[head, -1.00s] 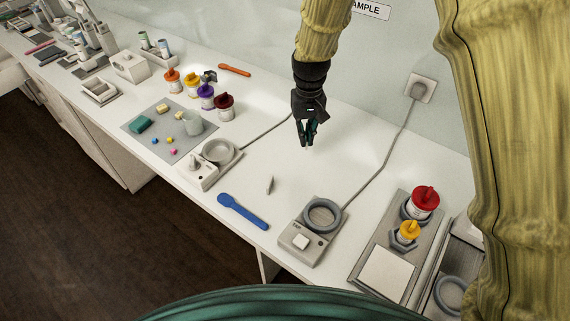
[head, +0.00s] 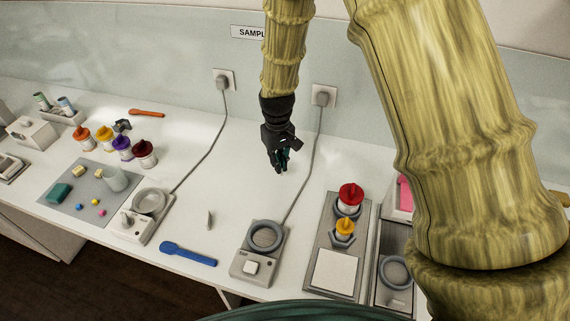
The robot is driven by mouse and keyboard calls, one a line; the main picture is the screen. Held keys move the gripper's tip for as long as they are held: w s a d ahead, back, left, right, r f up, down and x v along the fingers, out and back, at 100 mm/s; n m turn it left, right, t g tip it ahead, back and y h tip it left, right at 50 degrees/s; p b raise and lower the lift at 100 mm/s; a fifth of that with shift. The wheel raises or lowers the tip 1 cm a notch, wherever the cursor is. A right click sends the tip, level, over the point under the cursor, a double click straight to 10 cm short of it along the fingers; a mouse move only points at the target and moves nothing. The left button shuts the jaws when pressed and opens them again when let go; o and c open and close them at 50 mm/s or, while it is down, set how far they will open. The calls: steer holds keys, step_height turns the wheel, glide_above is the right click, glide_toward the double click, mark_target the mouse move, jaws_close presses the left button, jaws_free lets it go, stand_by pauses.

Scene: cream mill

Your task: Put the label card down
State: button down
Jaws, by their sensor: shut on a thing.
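My gripper (head: 280,167) is above the back part of the white worktop, left of the right-hand cable, with its dark fingers pointing down. Its fingers are closed together on something. The label card cannot be made out between the fingers; it is hidden or too small to see. A small, thin, pale upright piece (head: 210,220) stands on the worktop in front and to the left of my gripper, apart from it; I cannot tell what it is.
A grey ring device (head: 247,267) stands in front of my gripper, another (head: 129,223) farther left. A blue spoon (head: 188,254) lies near the front edge. A grey tray (head: 320,222) with red-lidded and yellow-lidded jars is at right. Worktop (head: 240,195) around my gripper is clear.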

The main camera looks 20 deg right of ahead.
steer(key=shift+s+d+f, duration=0.15)
steer(key=shift+d, duration=0.95)
steer(key=shift+f+p, duration=0.8)
steer(key=shift+p, duration=0.15)
steer(key=shift+f+p, duration=0.3)
steer(key=shift+f, duration=0.6)
steer(key=shift+f, duration=0.15)
steer(key=c, duration=1.6)
jaws_free()
steer(key=shift+r, duration=0.25)
steer(key=shift+r+b, duration=2.3)
steer(key=shift+r, duration=3.6)
